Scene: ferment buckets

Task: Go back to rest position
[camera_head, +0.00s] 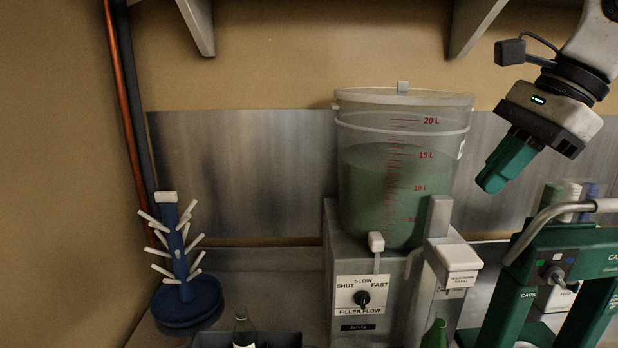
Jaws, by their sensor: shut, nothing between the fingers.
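My gripper (491,184) is at the upper right, hanging from my arm with its green fingers pointing down and to the left. The fingers are together and hold nothing. It is in the air to the right of the clear bucket (360,150), apart from it, and above the green capper (560,240). The bucket holds greenish liquid to about the 15 L mark and stands on a grey filler stand (340,250).
A blue bottle tree (186,298) with white pegs stands at the left. A dark crate (280,340) with a bottle (244,328) is at the front edge. A green bottle (435,335) is below the filler. Shelf brackets (470,25) hang above.

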